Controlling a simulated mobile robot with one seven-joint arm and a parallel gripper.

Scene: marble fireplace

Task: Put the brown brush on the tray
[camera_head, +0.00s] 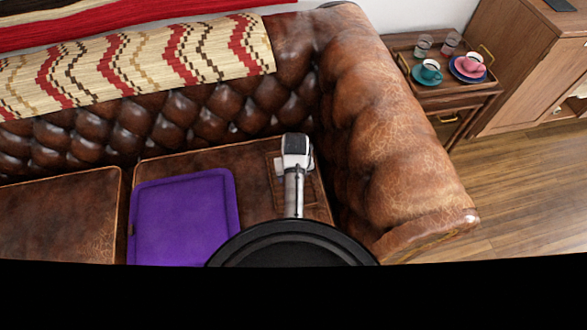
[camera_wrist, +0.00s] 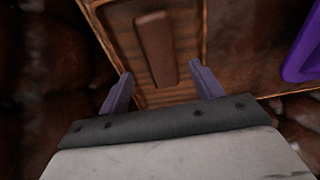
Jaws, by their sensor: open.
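In the wrist view a brown, oblong block that looks like the brush (camera_wrist: 155,48) lies on a wooden tray (camera_wrist: 187,40) with a light raised rim. Its bristles cannot be made out. My gripper (camera_wrist: 161,86) is open and empty, with its two purple-grey fingers apart at the near end of the wooden tray. The brush is ahead of the fingers, between their lines; the height gap cannot be told. In the head view the wooden tray (camera_head: 277,172) rests on the right seat of the leather sofa, largely hidden by my arm, and the brush cannot be made out.
A purple rimmed flat piece (camera_head: 183,215) lies on the sofa seat left of the wooden tray. The tufted backrest (camera_head: 180,115) and thick armrest (camera_head: 395,145) rise around the seat. A side table (camera_head: 455,97) with cups and glasses stands beyond the armrest.

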